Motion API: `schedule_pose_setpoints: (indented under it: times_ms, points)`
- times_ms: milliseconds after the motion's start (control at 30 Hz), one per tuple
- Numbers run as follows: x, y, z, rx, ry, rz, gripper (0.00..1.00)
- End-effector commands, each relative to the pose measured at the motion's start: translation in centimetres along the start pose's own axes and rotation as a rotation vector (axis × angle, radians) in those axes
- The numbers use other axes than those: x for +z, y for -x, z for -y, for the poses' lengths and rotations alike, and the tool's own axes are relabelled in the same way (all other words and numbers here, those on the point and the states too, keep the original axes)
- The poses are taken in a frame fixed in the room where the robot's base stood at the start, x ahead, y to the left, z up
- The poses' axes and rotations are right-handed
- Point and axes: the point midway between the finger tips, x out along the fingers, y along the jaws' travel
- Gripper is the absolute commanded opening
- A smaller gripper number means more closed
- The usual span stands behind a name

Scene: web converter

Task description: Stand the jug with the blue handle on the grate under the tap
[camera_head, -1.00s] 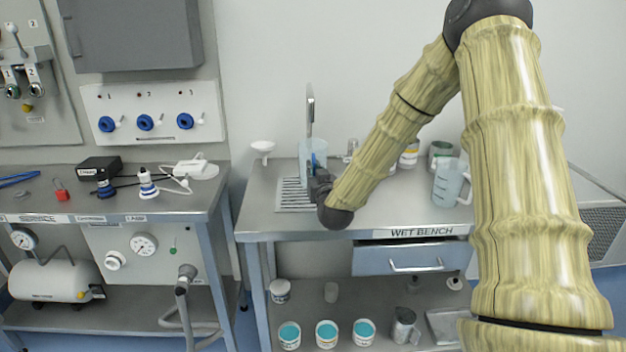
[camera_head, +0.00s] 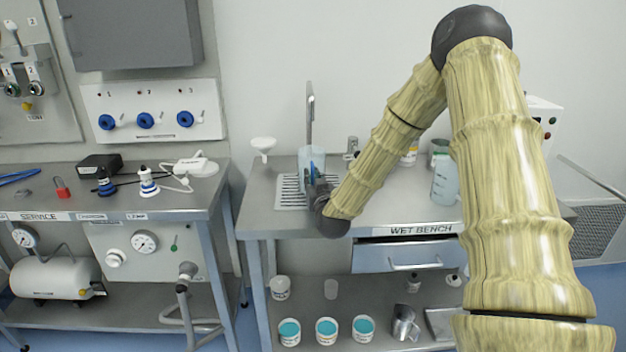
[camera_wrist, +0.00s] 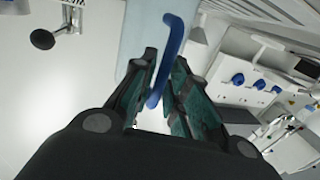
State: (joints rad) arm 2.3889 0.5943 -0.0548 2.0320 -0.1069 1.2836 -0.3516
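The pale blue see-through jug (camera_head: 308,163) is upright below the tap (camera_head: 310,108), over the slotted grate (camera_head: 290,197) at the left of the wet bench. Its base looks to be at the grate, but I cannot tell whether it touches. My gripper (camera_head: 316,183) is at the jug's near side. In the wrist view the blue handle (camera_wrist: 174,40) runs between the two fingers of my gripper (camera_wrist: 165,68), which look closed on it. The jug's body (camera_wrist: 140,35) shows beyond the handle. My wrist partly hides the grate's right side.
Another measuring jug (camera_head: 445,182) and several tubs stand to the right, partly behind my arm. The service bench (camera_head: 180,200) is to the left, across a narrow gap. The bench front left of the drawer (camera_head: 400,257) is clear.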

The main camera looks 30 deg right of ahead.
Motion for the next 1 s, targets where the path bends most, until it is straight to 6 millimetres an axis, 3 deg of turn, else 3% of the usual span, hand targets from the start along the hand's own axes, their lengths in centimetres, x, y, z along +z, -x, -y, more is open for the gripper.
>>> schedule_pose_setpoints:
  times_ms: [467,1000]
  points:
    - [-0.2,0.3,0.0,0.0,0.0,0.0,0.3]
    - [-0.1,9.3,0.1,-0.001,0.0,0.001,0.3]
